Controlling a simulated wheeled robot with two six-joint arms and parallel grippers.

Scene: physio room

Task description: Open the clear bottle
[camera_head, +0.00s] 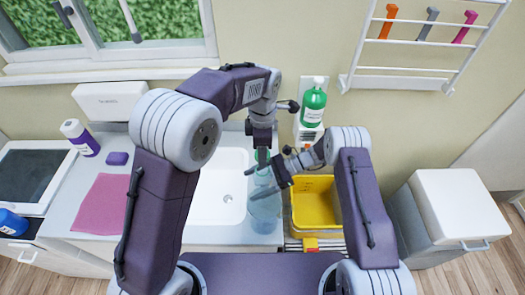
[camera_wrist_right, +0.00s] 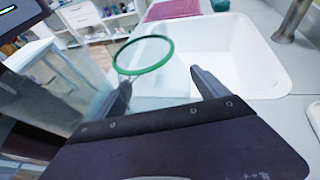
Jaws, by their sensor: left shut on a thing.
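The clear bottle (camera_head: 265,207) is pale blue and see-through, with a green rim at its top. It stands upright at the sink's right edge. In the right wrist view its green rim (camera_wrist_right: 143,55) shows as a ring. My left gripper (camera_head: 263,158) points down from above and is shut at the green top, partly hiding it. My right gripper (camera_head: 259,181) reaches in from the right beside the bottle, below the left one. Its fingers are apart in the right wrist view (camera_wrist_right: 165,92), with clear material between them. Firm contact there cannot be told.
A white sink (camera_head: 218,190) lies left of the bottle. A yellow bin (camera_head: 316,205) stands to the right. A green bottle (camera_head: 314,104) is behind. A white cabinet (camera_head: 455,205) is far right.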

